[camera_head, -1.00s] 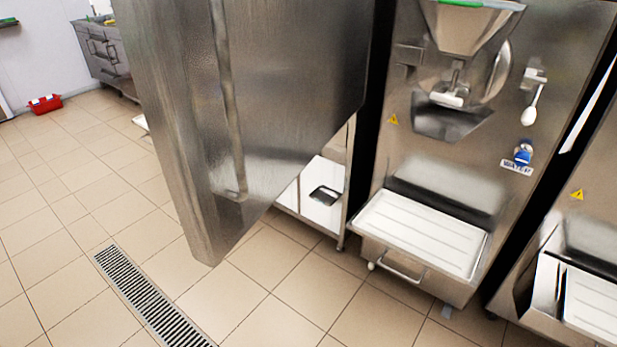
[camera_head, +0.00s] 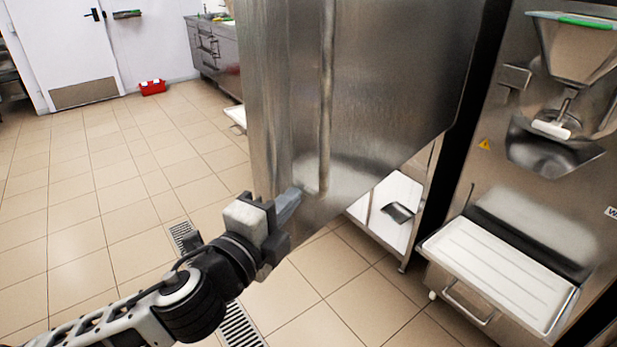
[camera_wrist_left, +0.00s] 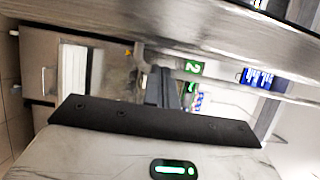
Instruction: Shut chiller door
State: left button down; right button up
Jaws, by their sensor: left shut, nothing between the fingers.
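The chiller door (camera_head: 375,80) is a large brushed steel panel standing open in the head view, with a long vertical handle strip near its free left edge. My left gripper (camera_head: 290,205) is shut and empty at the lower part of this door, close to its free edge; I cannot tell whether it touches the steel. In the left wrist view the gripper's dark fingers (camera_wrist_left: 162,88) point toward a blurred steel surface (camera_wrist_left: 200,40), probably the door. My right gripper is not in view.
A batch freezer (camera_head: 490,170) with a white tray (camera_head: 505,270) stands to the right. A low shelf (camera_head: 390,205) shows below the door. A floor drain (camera_head: 240,325) runs through the tiles. The floor at left is open, with a red box (camera_head: 152,87) far back.

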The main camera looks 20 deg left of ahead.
aim_at(307, 182)
pick_arm(q)
jog(key=p+x, duration=0.1)
jog(key=x, duration=0.5)
jog(key=shift+w, duration=0.25)
jog(key=shift+a, duration=0.1)
